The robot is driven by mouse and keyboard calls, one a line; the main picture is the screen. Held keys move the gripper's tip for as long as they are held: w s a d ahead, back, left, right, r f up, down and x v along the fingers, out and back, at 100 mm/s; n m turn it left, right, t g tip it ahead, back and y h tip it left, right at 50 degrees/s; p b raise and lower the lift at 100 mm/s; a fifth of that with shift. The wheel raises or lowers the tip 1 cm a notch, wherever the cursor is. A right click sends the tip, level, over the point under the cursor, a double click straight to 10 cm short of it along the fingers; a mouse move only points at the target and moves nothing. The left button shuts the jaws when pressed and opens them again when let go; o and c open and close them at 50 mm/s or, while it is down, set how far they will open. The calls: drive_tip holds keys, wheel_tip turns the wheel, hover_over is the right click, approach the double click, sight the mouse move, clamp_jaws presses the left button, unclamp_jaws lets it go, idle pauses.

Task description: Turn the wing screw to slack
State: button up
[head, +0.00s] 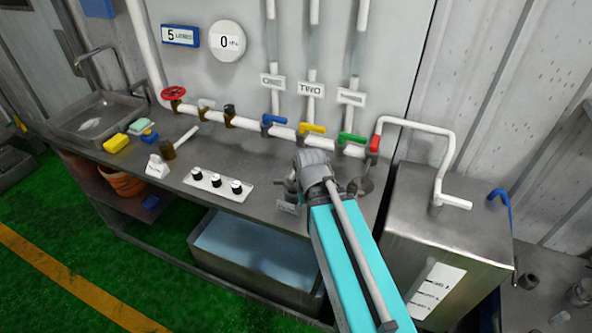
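My arm reaches in from the lower right of the head view to the steel bench. My gripper (292,187) is low over the bench top, right of the white panel with black knobs. It is small and partly covered by my own wrist, so its opening does not show. A small pale label (288,207) lies at the bench's front edge just below it. I cannot make out the wing screw clearly; it may be hidden behind my gripper and wrist. A grey round part (362,185) shows on the bench right of my wrist.
A white pipe (285,132) with coloured valve handles runs along the back of the bench. The knob panel (217,185) is left of my gripper. A steel tank (450,225) with a bent white pipe stands close on the right. A sink (95,112) is far left.

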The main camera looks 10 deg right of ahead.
drive_tip(key=w+r+m+p, duration=0.7)
drive_tip(key=w+r+p, duration=0.7)
drive_tip(key=w+r, duration=0.1)
drive_tip(key=shift+w+a, duration=0.2)
drive_tip(key=shift+a, duration=0.15)
drive_tip(key=shift+f, duration=0.15)
wheel_tip(320, 180, down, 14)
drive_tip(key=b, duration=1.3)
drive_tip(key=shift+r, duration=0.2)
drive_tip(key=shift+c, duration=0.2)
clamp_jaws()
drive_tip(key=shift+d, duration=0.15)
